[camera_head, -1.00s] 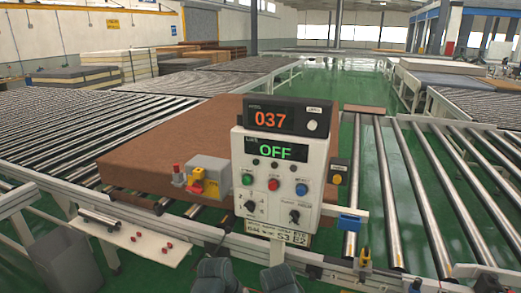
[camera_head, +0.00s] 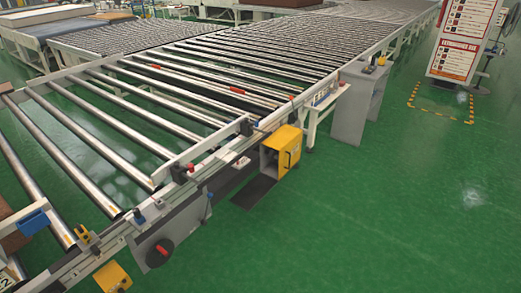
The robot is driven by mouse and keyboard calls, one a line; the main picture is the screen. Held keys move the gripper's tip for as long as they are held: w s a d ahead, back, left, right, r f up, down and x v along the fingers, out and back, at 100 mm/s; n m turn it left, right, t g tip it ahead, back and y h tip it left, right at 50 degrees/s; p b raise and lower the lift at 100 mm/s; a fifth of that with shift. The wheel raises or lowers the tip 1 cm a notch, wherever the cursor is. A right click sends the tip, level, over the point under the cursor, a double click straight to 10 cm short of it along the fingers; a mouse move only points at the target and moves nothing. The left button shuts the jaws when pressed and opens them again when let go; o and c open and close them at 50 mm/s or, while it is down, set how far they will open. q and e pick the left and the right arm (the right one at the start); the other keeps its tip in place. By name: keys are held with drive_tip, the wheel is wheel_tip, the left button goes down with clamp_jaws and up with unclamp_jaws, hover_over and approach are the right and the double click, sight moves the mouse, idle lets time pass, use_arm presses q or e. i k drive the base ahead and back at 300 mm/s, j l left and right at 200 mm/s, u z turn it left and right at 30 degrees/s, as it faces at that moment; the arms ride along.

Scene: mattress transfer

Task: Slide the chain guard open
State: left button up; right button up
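Neither gripper is in view. Along the near side rail of the roller conveyor hangs a grey plate (camera_head: 185,222) with a black round part and a red handle (camera_head: 162,250). It may be the chain guard, but I cannot tell for sure. Farther along the rail is a yellow box (camera_head: 290,146) with an open dark side. A small red knob (camera_head: 191,168) sits on the rail between them. Whether any guard is open cannot be told.
The roller conveyor (camera_head: 130,110) fills the left and runs to the back. A grey bin-like cabinet (camera_head: 352,105) stands beside it. A white sign board (camera_head: 463,40) stands back right inside yellow floor markings. The green floor (camera_head: 370,220) at right is clear.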

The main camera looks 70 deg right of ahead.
sight(288, 139)
drive_tip(key=z, duration=2.75)
drive_tip(key=i+l+u, duration=0.1)
drive_tip(key=i+l, duration=0.5)
drive_tip(key=i+l+u, duration=0.1)
drive_tip(key=i+l, duration=0.55)
drive_tip(key=i+l+u, duration=0.1)
drive_tip(key=i+l, duration=0.5)
drive_tip(key=i+l+u, duration=0.1)
drive_tip(key=i+l, duration=0.45)
drive_tip(key=l, duration=0.25)
